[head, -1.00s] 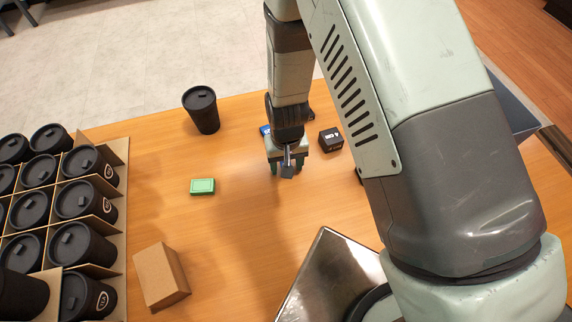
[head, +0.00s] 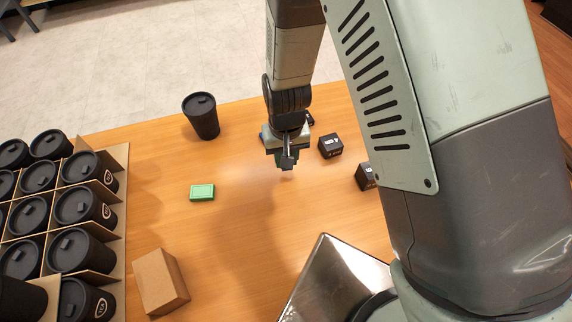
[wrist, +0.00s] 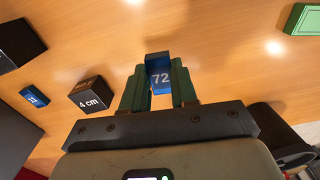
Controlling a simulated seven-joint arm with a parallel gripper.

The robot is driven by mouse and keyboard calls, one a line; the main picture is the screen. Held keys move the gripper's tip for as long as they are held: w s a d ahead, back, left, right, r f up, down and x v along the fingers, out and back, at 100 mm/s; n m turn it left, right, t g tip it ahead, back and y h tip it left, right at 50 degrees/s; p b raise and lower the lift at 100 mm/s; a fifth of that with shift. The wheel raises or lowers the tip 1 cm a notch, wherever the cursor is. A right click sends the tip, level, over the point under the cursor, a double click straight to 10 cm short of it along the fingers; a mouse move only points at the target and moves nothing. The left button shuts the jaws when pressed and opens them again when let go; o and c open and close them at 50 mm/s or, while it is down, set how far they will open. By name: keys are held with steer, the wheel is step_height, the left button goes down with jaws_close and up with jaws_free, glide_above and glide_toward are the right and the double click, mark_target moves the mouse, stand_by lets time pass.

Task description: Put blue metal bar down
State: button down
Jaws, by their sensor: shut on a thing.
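A blue metal bar (wrist: 160,76) marked "72" sits between the two green fingers of my gripper (wrist: 159,88) in the wrist view. My gripper is shut on it. In the head view my gripper (head: 286,168) points down over the middle of the wooden table. The bar cannot be made out there, and I cannot tell whether it touches the table. A second, smaller blue block (wrist: 34,97) lies on the table at the left of the wrist view.
A black "4 cm" block (wrist: 91,94) stands nearby, also in the head view (head: 330,146). Another black block (head: 365,176), a green box (head: 202,192), a black cup (head: 201,115), a cardboard box (head: 160,281) and a cup crate (head: 118,205) stand around. Table between green box and gripper is clear.

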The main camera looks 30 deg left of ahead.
step_height(320, 180, up, 5)
steer(key=shift+r, duration=0.1)
step_height(320, 180, up, 11)
steer(key=w+d+m, duration=0.2)
steer(key=w+d, duration=0.5)
steer(key=w, duration=0.4)
steer(key=w+d+m, duration=0.2)
steer(key=w+d, duration=0.5)
steer(key=w, duration=0.4)
steer(key=w+d+m, duration=0.2)
steer(key=w+d, duration=0.3)
steer(key=d, duration=0.7)
steer(key=w+d+m, duration=0.2)
steer(key=w+d, duration=0.4)
steer(key=d, duration=0.6)
step_height(320, 180, down, 17)
steer(key=shift+s+f, duration=0.1)
steer(key=shift+s, duration=0.05)
steer(key=shift+f, duration=2)
